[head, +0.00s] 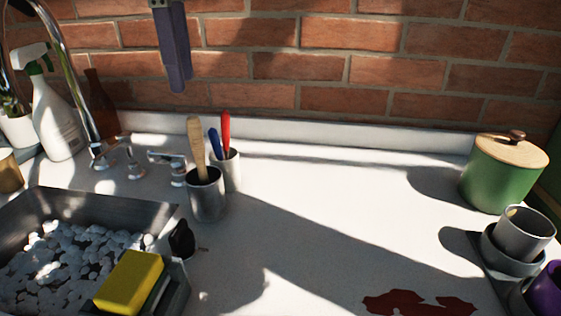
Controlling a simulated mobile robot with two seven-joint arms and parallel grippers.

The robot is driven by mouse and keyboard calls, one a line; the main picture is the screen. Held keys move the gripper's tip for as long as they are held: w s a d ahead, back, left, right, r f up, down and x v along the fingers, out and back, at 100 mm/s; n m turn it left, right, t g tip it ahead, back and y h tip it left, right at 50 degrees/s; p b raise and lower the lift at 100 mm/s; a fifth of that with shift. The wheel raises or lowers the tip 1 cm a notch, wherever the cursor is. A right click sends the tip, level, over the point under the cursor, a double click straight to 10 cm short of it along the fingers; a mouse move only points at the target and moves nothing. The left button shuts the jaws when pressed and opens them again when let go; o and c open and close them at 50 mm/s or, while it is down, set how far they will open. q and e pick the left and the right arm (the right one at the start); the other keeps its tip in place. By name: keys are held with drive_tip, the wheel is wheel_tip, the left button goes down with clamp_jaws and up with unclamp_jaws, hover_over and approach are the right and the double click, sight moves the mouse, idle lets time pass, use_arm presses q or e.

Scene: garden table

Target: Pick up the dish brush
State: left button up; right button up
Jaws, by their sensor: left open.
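A pale wooden handle (196,140), which looks like the dish brush, stands nearly upright in a grey metal cup (207,197) behind the sink's right corner. Its lower end is hidden inside the cup. My left gripper (177,86) hangs down from the top edge, in front of the brick wall in the picture. It is open, empty and apart from the handle, with its tips a little above and left of the handle's top. My right gripper is out of view.
A white cup (229,171) with a red and a blue handle stands close behind the grey cup. The faucet (130,160) is to the left. A yellow sponge (130,282) sits at the sink (150,213). The counter's middle is clear; a green canister (498,180) is at right.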

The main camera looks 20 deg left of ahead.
sight(192, 117)
use_arm(q)
drive_tip(key=f, duration=0.6)
drive_tip(key=w+f, duration=0.1)
drive_tip(key=f, duration=0.2)
drive_tip(key=shift+a+f+p, duration=0.1)
drive_tip(key=shift+f+p, duration=0.25)
clamp_jaws()
idle(1.0)
